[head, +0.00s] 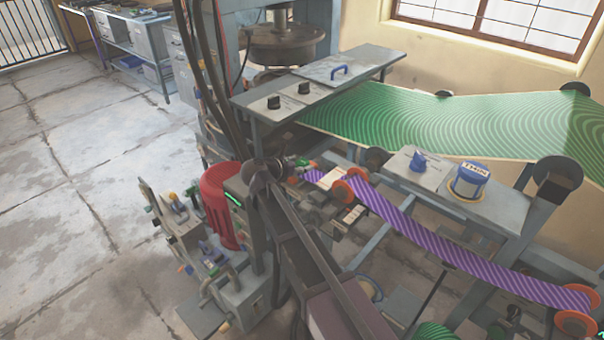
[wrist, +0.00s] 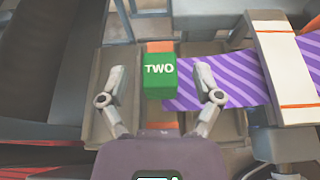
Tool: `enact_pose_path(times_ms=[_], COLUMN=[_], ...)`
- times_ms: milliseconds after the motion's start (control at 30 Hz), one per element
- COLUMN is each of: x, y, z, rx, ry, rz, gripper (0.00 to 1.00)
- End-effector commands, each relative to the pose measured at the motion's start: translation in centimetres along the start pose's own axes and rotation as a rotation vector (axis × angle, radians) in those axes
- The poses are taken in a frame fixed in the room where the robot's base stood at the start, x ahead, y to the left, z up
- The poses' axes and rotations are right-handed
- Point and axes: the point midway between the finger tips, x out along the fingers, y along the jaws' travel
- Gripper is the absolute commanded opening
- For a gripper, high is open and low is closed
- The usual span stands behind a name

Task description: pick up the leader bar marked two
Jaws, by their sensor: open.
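In the wrist view, the leader bar marked TWO (wrist: 159,72) is a green block with white letters. It lies between the two fingers of my gripper (wrist: 160,82), which stand apart on its left and right with a gap on each side. Orange shows at its top and bottom ends. The purple striped band (wrist: 232,82) runs from its right side. In the head view the purple band (head: 440,250) crosses the machine at right, and its left end lies near the end of my arm. The bar is too small to make out clearly there.
A white and orange bar (wrist: 288,65) crosses the band at right in the wrist view. A red motor housing (head: 221,205) stands left of the arm in the head view. A green patterned sheet (head: 440,120) spans the back.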

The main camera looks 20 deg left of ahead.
Motion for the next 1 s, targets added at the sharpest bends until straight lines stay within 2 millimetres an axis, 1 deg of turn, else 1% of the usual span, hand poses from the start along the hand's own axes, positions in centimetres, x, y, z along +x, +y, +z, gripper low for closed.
enact_pose_path(times_ms=[33, 167, 700, 767, 800, 867, 900, 967, 1000], x=[0.57, 1.09, 0.98, 0.98, 0.98, 0.98, 0.98, 0.98, 0.98], y=[0.07, 0.02, 0.05, 0.05, 0.05, 0.05, 0.05, 0.05, 0.05], z=[-0.12, -0.01, 0.01, 0.01, 0.01, 0.01, 0.01, 0.01, 0.01], rx=[0.0, 0.0, -0.001, -0.001, -0.001, -0.001, -0.001, -0.001, -0.001], ry=[0.0, 0.0, 0.0, 0.0, 0.0, 0.0, 0.0, 0.0, 0.0], rz=[0.0, 0.0, 0.002, 0.002, 0.001, 0.001, 0.001, 0.001, 0.001], gripper=[0.83, 0.83, 0.83, 0.65, 0.53, 0.35, 0.23, 0.06, 0.0])
